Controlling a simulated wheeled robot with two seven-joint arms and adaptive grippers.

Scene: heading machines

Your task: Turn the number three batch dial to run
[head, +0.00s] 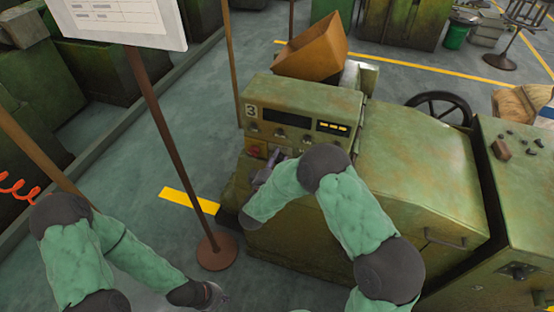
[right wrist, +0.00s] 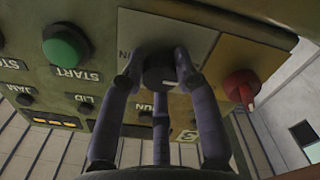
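The number three machine, marked with a white 3 (head: 250,110), stands at the centre with its green control panel (head: 345,100). In the right wrist view, turned upside down, the dark round dial (right wrist: 160,76) sits on a pale plate (right wrist: 200,42). A small white mark shows on its lower right edge. A partly covered label ending in "UN" is just below it. My right gripper (right wrist: 159,64) has its fingertips on both sides of the dial, seemingly touching it; in the head view the gripper (head: 268,168) is at the panel's lower part. My left gripper (head: 208,297) is low at the bottom edge, its fingers unclear.
A red switch (right wrist: 241,86) on a yellow plate is close beside the dial. A green START button (right wrist: 66,46) is on the other side. A sign post on a round brown base (head: 217,251) stands left of the machine.

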